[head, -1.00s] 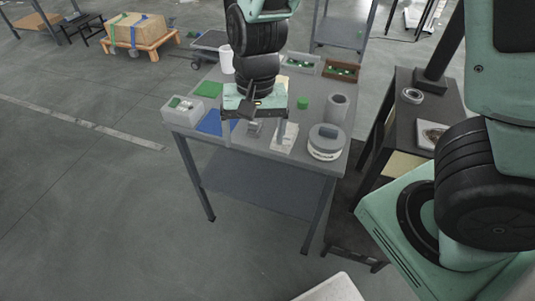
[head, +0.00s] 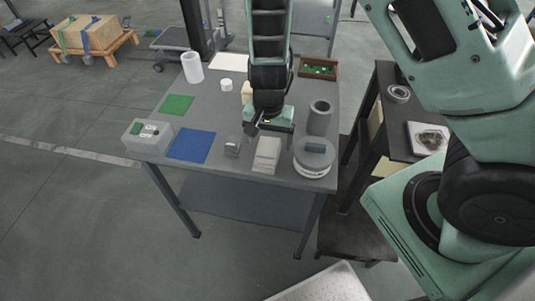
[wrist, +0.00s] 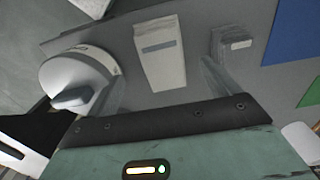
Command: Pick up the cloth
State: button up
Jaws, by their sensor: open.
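No thing is clearly a cloth. The flat blue square (head: 191,145) and the flat green square (head: 176,105) lie on the left half of the grey table (head: 222,115); I cannot tell whether either is cloth. The blue square also shows at the right of the wrist view (wrist: 293,30). My gripper (head: 269,130) is open and empty, pointing down above the table. In the wrist view its two fingers (wrist: 162,80) stand either side of a pale box-like item (wrist: 158,48), which is at the table's front (head: 266,154). Contact cannot be judged.
A round container (head: 314,158) with a blue-grey block on top stands right of the pale item. A grey cylinder (head: 319,117) stands behind it. A small metal item (head: 232,147) is to the left. A white bin (head: 148,136) sits at the left corner, a brown tray (head: 318,68) at the back.

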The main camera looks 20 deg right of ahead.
aim_at(267, 151)
jog(key=shift+w+f, duration=0.15)
jog(key=shift+f, duration=1.2)
jog(key=shift+w+f, duration=0.1)
jog(key=shift+f, duration=1.25)
jog(key=c, duration=1.1)
